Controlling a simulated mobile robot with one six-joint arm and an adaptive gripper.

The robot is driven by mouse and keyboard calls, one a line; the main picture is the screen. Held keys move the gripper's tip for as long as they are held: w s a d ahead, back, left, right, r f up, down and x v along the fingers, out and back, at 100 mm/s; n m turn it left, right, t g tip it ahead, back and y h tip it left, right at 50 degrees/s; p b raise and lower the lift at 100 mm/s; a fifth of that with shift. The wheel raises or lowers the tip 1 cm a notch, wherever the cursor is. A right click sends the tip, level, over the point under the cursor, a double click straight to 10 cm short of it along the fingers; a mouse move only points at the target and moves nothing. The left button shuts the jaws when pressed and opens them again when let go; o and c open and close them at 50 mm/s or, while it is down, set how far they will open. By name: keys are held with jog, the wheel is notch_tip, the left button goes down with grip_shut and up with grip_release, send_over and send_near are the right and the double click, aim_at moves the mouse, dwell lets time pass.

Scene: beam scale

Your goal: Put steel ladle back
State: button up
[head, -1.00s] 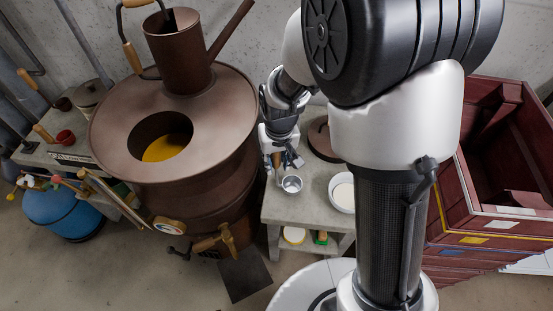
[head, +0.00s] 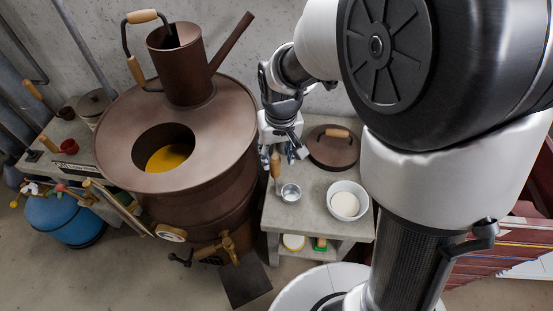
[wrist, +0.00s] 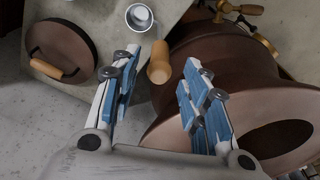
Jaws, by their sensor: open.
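The steel ladle (head: 290,193) rests on the grey side bench, its small metal cup towards the front and its wooden handle (head: 276,166) standing up behind and to the left. The wrist view also shows the ladle cup (wrist: 140,17) and the end of the handle (wrist: 160,63). My gripper (head: 288,155) is over the bench, just behind and right of the handle. In the wrist view my gripper (wrist: 160,60) has its blue-padded fingers spread, with the handle end showing in the gap, not touched by either finger. Its exact depth from the handle is hard to tell.
A large brown kettle (head: 226,135) with a round opening stands close on the left. A brown lid (head: 325,152) with a wooden grip and a white bowl (head: 347,187) share the bench (head: 311,212). The wall is close behind my gripper.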

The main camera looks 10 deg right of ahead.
jog(key=s+d+r+t, duration=0.1)
jog(key=s+d+r, duration=0.2)
jog(key=s+r, duration=0.7)
jog(key=s+d+r+t, duration=0.2)
jog(key=s+r, duration=0.3)
jog(key=s, duration=0.4)
jog(key=shift+s+d+m, duration=0.15)
jog(key=shift+s+m, duration=0.15)
jog(key=shift+m, duration=0.1)
jog(key=shift+f, duration=0.2)
jog(key=shift+f+b, duration=0.6)
jog(key=shift+f, duration=0.05)
